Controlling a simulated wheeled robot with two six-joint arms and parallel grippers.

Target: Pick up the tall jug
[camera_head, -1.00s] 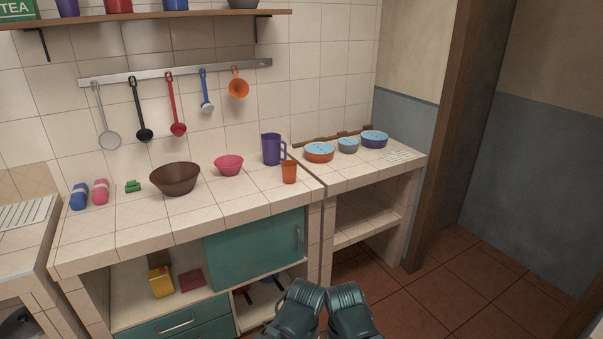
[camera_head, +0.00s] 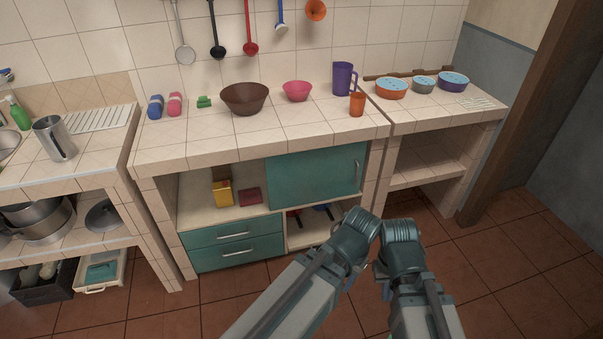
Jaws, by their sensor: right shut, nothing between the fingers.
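The tall jug (camera_head: 343,79) is purple with a handle on its right side. It stands upright at the back right of the tiled counter, just behind an orange cup (camera_head: 357,104). My two arms come in from the bottom, well in front of the counter and apart from the jug. The small part of my right gripper (camera_head: 381,268) that shows is shut and empty. My left gripper cannot be made out; arm links hide it.
A brown bowl (camera_head: 245,98) and a pink bowl (camera_head: 297,91) stand left of the jug. Lidded bowls (camera_head: 391,88) stand on the right counter. A metal jug-like vessel (camera_head: 54,138) stands at far left. The counter front (camera_head: 250,141) is bare.

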